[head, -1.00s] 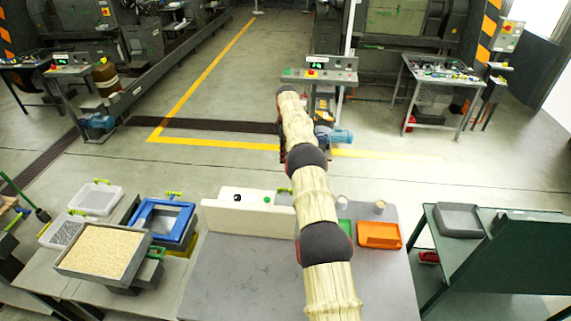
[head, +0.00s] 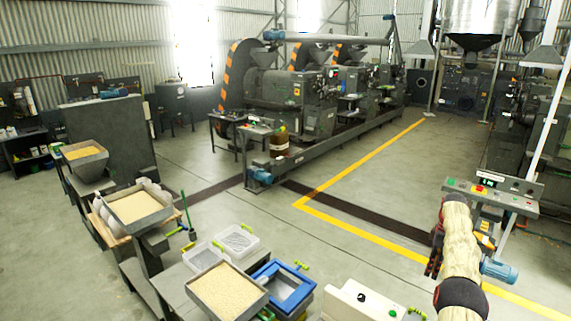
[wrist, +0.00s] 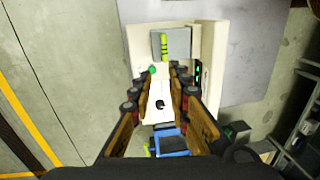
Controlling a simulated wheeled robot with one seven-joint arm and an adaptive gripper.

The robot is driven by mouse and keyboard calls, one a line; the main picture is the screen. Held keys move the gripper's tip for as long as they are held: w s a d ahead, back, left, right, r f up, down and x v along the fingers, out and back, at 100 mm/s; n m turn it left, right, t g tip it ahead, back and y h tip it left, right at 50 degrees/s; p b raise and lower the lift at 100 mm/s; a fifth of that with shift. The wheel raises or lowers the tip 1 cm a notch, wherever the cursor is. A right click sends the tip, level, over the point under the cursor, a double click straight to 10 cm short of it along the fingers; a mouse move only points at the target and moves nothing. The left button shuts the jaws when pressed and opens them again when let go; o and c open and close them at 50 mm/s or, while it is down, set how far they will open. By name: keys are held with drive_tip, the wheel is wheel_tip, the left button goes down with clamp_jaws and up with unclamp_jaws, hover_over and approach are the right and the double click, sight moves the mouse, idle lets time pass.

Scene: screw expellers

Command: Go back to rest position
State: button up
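My arm reaches up from the lower right edge of the head view, with my gripper (head: 435,255) at its far end over the floor. In the wrist view my gripper (wrist: 163,78) points down with its two fingers apart and nothing visible between them. Below it is a white box (wrist: 148,40) with a black knob and a green button. The same white box (head: 360,304) shows at the bottom of the head view, left of my arm. My arm's base and the worktop below it are out of the head view.
A control panel (head: 492,194) stands close beyond my arm on the right. Left of the white box are a blue-framed tray (head: 285,285), a pan of grain (head: 226,292) and clear trays (head: 238,241). Open floor with a yellow line (head: 365,160) lies behind them.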

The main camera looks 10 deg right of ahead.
wheel_tip(320, 180, down, 7)
drive_tip(key=s+a+m, duration=0.2)
drive_tip(key=m, duration=0.5)
drive_tip(key=s+a+r+m+b, duration=0.1)
drive_tip(key=s+a+r+b, duration=0.3)
drive_tip(key=a, duration=0.4)
drive_tip(key=s+a+r+m+t+h+b, duration=0.1)
drive_tip(key=s+a+r+m, duration=0.1)
drive_tip(key=s+a+r, duration=0.35)
drive_tip(key=s+a+r+m+b, duration=0.1)
drive_tip(key=s+a+r+b, duration=0.3)
drive_tip(key=a, duration=0.7)
drive_tip(key=s+a+f+n+t+b, duration=0.1)
drive_tip(key=s+a+b, duration=0.4)
drive_tip(key=s+a, duration=0.5)
drive_tip(key=s+a+f+n+t+b, duration=0.1)
drive_tip(key=s+a+t+b, duration=0.3)
drive_tip(key=s+a, duration=0.6)
drive_tip(key=s+n+b, duration=0.1)
drive_tip(key=s+b, duration=0.1)
drive_tip(key=s, duration=0.3)
drive_tip(key=shift+s+f+t, duration=0.25)
drive_tip(key=shift+f+t, duration=0.05)
